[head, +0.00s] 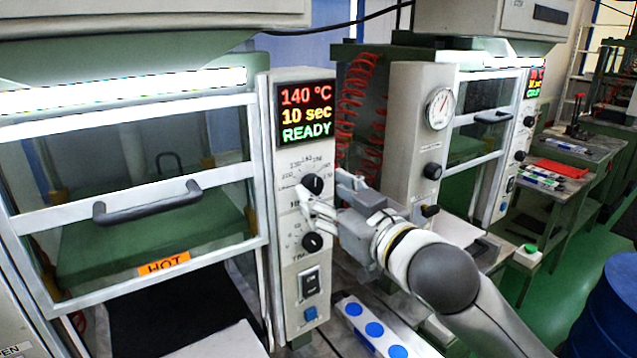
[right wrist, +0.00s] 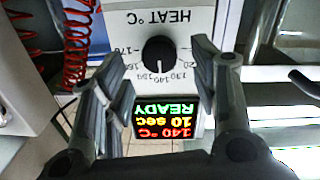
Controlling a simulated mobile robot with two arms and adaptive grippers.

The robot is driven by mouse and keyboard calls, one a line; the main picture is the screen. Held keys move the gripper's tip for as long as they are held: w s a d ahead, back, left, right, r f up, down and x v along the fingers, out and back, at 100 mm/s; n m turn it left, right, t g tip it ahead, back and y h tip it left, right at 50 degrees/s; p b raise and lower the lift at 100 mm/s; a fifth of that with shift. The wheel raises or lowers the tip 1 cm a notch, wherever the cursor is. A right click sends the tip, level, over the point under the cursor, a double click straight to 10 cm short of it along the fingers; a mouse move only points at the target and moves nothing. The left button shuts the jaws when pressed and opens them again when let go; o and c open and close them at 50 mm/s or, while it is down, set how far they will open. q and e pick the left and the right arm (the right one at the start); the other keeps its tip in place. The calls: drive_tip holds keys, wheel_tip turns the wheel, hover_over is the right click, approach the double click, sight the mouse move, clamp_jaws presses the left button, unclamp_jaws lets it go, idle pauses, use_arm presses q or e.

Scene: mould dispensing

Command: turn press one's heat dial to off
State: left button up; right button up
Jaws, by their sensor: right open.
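Press one's control panel (head: 290,225) is a pale upright box with a lit display (head: 305,110) reading 140 °C, 10 sec, READY. Below the display is the heat dial (head: 313,184), a black round knob with a printed scale. The right wrist view shows the heat dial (right wrist: 158,52) upside down, its white mark towards about 140. My right gripper (head: 325,196) is open in front of the panel. In the right wrist view its fingers stand on either side of the dial, apart from it as far as I can tell. My left gripper is not in view.
A second black dial (head: 312,242) is lower on the panel, above a switch (head: 309,282) and a blue button (head: 310,313). The press door handle (head: 148,203) juts out at left. A second press panel (head: 415,140) stands to the right, with red coiled hoses between.

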sight(311, 185)
drive_tip(key=shift+x, duration=1.45)
drive_tip(key=c, duration=1)
drive_tip(key=shift+p, duration=0.3)
drive_tip(key=shift+c, duration=0.2)
